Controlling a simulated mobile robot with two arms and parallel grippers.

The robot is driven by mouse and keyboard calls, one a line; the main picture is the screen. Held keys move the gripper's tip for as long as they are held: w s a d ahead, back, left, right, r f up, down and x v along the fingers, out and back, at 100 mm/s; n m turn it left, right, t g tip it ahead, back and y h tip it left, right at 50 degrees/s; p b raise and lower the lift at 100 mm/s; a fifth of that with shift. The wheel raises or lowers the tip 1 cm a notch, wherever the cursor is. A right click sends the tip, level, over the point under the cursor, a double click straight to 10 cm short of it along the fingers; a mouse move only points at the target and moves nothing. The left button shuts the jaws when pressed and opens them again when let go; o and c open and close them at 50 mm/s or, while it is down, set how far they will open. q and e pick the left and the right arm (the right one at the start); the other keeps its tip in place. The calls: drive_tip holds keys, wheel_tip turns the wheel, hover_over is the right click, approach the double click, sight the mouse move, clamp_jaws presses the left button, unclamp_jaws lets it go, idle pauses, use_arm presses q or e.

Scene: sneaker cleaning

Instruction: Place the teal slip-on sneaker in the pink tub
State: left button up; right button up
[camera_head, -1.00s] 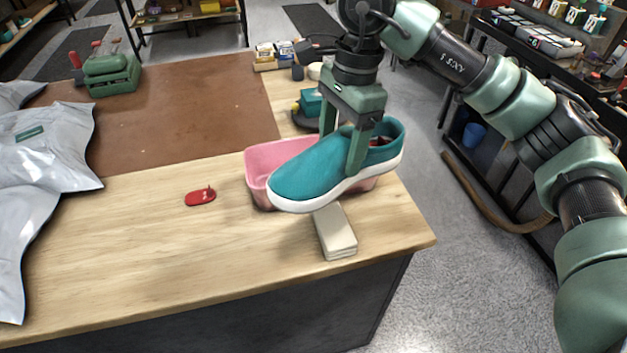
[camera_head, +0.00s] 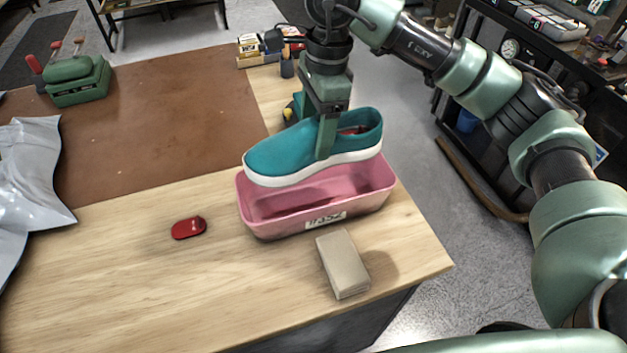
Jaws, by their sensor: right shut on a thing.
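The teal slip-on sneaker (camera_head: 288,150) has a white sole and hangs above the pink tub, its toe pointing left. My right gripper (camera_head: 326,150) is shut on the sneaker's side, near the opening, with one finger showing on the near side. The pink tub (camera_head: 297,224) stands on the wooden bench with a white label on its front. Its inside shows below the sole, and the sneaker covers its back rim. I cannot tell whether the sole touches the tub's back edge. My left gripper is not in view.
A beige block (camera_head: 343,264) lies just in front of the tub near the bench's right edge. A small red object (camera_head: 188,228) lies to the left. Silver plastic bags (camera_head: 30,180) are at the left edge, and a green tool (camera_head: 77,80) stands on the brown mat (camera_head: 150,120).

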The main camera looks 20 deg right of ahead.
drive_tip(key=f, duration=0.2)
drive_tip(key=f+p, duration=0.1)
drive_tip(key=f, duration=0.3)
drive_tip(key=shift+s+f+p, duration=0.25)
drive_tip(key=shift+f+p, duration=0.15)
drive_tip(key=f+p, duration=0.2)
drive_tip(key=f, duration=0.6)
drive_tip(key=shift+w+f, duration=0.1)
drive_tip(key=shift+w, duration=0.1)
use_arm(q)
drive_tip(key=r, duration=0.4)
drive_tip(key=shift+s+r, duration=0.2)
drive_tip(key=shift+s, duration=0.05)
use_arm(e)
drive_tip(key=shift+f, duration=0.2)
drive_tip(key=o, duration=1.4)
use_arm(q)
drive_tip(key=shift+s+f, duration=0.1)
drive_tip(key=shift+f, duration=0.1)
use_arm(e)
drive_tip(key=shift+o, duration=0.2)
